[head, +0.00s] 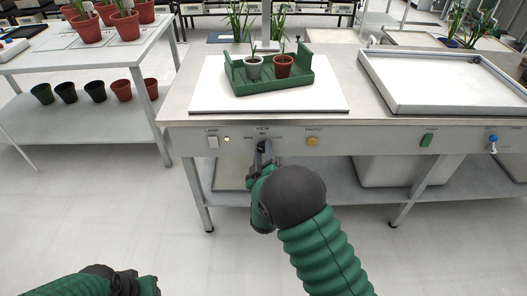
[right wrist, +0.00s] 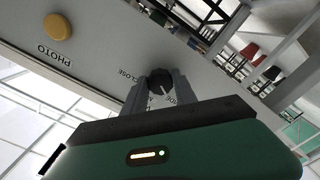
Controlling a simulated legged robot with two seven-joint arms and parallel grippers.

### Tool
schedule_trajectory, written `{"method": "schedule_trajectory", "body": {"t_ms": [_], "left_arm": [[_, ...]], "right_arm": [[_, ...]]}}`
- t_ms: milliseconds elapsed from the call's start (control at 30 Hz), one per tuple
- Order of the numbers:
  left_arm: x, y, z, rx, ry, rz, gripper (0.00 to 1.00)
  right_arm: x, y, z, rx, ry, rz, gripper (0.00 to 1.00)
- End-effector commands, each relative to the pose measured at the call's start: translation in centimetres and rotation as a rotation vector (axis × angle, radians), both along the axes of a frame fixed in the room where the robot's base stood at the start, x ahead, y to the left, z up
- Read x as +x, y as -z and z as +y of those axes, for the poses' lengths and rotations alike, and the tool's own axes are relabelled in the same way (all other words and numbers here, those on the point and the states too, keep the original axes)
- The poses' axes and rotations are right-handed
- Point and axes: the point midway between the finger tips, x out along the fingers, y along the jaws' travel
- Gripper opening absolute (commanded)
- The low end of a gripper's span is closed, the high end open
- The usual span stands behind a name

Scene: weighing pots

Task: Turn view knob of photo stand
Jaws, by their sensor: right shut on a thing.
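The view knob (head: 262,146) is a small black knob under the VIEW label on the front panel of the photo stand. My right gripper (head: 263,158) is at the panel and shut on the knob. In the right wrist view the knob (right wrist: 160,78) sits dark between the two grey fingertips (right wrist: 158,92). The fingers hide part of the knob and some of the lettering around it. My left arm (head: 115,284) shows at the bottom left of the head view, low and away from the panel. Its fingers cannot be made out clearly.
The panel also has a lamp switch (head: 213,142), a yellow photo button (head: 312,141), a green switch (head: 427,140) and a blue tap (head: 493,140). A green crate (head: 270,86) with two potted plants stands on a white board (head: 213,98). A shallow tray (head: 440,103) lies at right.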

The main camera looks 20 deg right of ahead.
Motion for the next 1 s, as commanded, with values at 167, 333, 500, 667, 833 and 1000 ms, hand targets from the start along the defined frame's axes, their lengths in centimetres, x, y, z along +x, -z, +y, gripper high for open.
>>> {"method": "schedule_trajectory", "body": {"t_ms": [167,333,500,667,833,1000], "left_arm": [[0.0,0.0,0.0,0.0,0.0,0.0,0.34],[0.0,0.0,0.0,0.0,0.0,0.0,0.34],[0.0,0.0,0.0,0.0,0.0,0.0,0.34],[0.0,-0.2,0.0,0.0,0.0,0.0,0.34],[0.0,-1.6,0.0,0.0,0.0,0.0,0.34],[0.0,-3.1,0.0,0.0,0.0,0.0,0.34]], "right_arm": [[0.0,0.2,0.3,-0.001,-0.006,0.005,0.36],[0.0,0.2,0.2,0.001,-0.005,0.003,0.55],[0.0,0.1,0.1,0.001,-0.004,0.002,0.55],[-0.4,0.0,0.3,0.001,-0.003,0.003,0.55],[-3.4,-0.3,1.2,0.0,-0.005,0.005,0.55],[-8.2,-0.3,2.6,-0.001,-0.007,0.008,0.55]]}}
